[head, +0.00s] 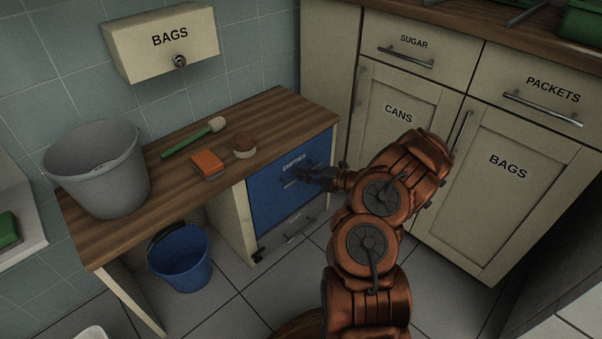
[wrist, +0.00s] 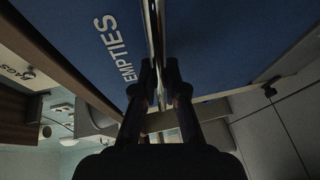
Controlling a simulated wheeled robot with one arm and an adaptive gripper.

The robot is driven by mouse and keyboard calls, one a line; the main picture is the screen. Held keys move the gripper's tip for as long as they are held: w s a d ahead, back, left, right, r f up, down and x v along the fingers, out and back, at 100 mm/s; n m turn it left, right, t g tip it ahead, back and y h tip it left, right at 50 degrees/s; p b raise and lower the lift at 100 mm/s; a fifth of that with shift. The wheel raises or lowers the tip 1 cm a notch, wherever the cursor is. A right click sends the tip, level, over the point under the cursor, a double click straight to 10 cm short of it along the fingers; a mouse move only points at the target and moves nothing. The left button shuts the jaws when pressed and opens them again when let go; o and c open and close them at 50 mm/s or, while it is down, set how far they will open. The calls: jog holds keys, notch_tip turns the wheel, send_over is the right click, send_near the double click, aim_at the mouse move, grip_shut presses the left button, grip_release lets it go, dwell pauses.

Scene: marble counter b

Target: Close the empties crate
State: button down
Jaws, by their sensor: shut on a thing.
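The empties crate (head: 287,203) has a blue front lettered EMPTIES, set under the wooden bench top. Its front looks nearly flush with the frame, but I cannot tell whether a small gap is left. A metal bar handle crosses the front near its top. My gripper (head: 303,178) reaches in from the right and is shut on the handle, partly hiding it. In the wrist view the blue front (wrist: 215,45) fills the top, and the bar handle (wrist: 155,35) runs down between my gripper's fingertips (wrist: 160,85).
A grey drawer (head: 292,233) sits below the blue front. A grey bucket (head: 97,168), an orange sponge (head: 207,164) and brushes lie on the bench top (head: 190,190). A blue bucket (head: 180,262) stands on the floor. Cream cabinets (head: 480,180) stand at the right.

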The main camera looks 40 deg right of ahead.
jog(key=shift+w+d+r+p, duration=0.15)
jog(key=shift+w+p, duration=0.15)
jog(key=shift+p, duration=0.15)
jog(key=c, duration=1.2)
grip_release()
jog(key=v, duration=1.1)
jog(key=shift+s+d, duration=0.15)
jog(key=shift+s, duration=0.25)
jog(key=shift+r, duration=0.1)
